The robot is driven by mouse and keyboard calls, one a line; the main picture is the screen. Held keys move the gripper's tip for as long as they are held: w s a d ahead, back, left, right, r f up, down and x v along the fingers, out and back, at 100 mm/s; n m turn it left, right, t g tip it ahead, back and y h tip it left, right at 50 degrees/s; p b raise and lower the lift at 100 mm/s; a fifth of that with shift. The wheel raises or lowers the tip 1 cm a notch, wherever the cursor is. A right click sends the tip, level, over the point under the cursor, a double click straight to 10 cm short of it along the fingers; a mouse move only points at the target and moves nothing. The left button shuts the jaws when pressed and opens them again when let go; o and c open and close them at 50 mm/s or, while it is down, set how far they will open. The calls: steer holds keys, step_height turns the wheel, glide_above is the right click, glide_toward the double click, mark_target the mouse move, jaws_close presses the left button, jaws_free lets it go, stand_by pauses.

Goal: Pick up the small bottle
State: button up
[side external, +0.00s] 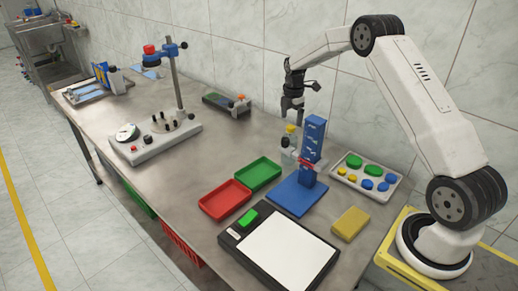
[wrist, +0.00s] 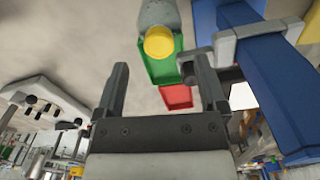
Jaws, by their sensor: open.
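A small pale bottle with a yellow cap (side external: 291,129) stands just left of the blue tower, and its lower part is partly hidden. In the wrist view the yellow cap (wrist: 158,43) and the greyish bottle body (wrist: 157,13) show beyond the fingers, roughly centred between them. My gripper (side external: 291,108) points down above the bottle, apart from it. In the wrist view the two fingers of my gripper (wrist: 161,75) are spread with nothing between them.
The blue tower (side external: 314,135) stands close to the right of the bottle. A green tray (side external: 258,174) and a red tray (side external: 225,200) lie in front. A tray of coloured caps (side external: 394,188) sits at right. The left tabletop holds a grey device (side external: 155,140).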

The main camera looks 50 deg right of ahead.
mark_target(291, 127)
steer(key=shift+f, duration=2.5)
steer(key=c, duration=1.2)
jaws_close()
steer(key=shift+s+f, duration=0.1)
steer(key=shift+f, duration=0.05)
